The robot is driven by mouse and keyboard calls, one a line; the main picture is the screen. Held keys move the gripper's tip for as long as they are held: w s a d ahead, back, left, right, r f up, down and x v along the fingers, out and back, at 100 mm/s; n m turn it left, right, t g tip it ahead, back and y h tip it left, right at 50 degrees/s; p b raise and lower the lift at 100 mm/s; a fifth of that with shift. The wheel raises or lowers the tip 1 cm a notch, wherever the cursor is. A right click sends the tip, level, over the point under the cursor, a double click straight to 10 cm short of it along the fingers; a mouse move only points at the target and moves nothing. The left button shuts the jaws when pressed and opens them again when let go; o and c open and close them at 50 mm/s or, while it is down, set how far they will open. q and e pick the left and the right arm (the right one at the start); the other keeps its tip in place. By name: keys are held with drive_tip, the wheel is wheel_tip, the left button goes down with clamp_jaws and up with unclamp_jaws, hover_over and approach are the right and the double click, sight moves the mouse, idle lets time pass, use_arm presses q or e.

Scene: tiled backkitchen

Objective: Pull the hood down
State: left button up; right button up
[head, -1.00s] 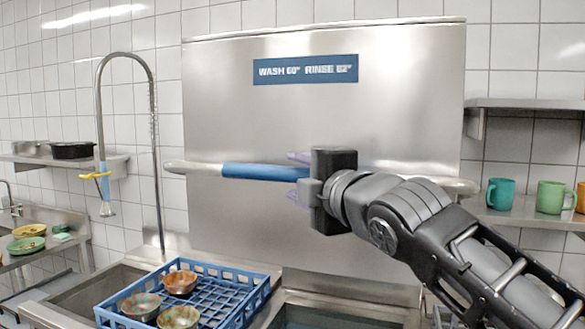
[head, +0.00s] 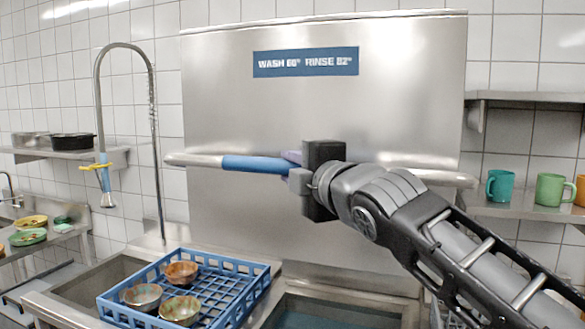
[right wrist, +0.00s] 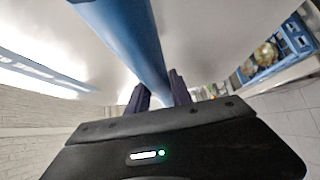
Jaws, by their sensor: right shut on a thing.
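The hood (head: 400,80) is a large steel box with a blue label reading "WASH 60° RINSE 82°". A bar handle (head: 205,160) with a blue grip (head: 255,164) runs across its front. My right gripper (head: 291,165) is shut on the handle, at the right part of the blue grip. In the right wrist view the blue grip (right wrist: 125,35) runs down between the two dark fingers (right wrist: 160,92). The hood is raised, with a gap between its lower edge and the sink-like basin (head: 320,315) below. My left gripper is not in view.
A blue rack (head: 230,310) with several bowls stands on the counter at the lower left, near the hood. A tall spray hose (head: 153,120) rises left of the hood. Mugs (head: 550,190) stand on a right shelf; pans (head: 72,146) stand on a left shelf.

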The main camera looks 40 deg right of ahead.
clamp_jaws()
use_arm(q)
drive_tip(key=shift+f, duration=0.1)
use_arm(e)
drive_tip(key=shift+f, duration=0.15)
idle(0.6)
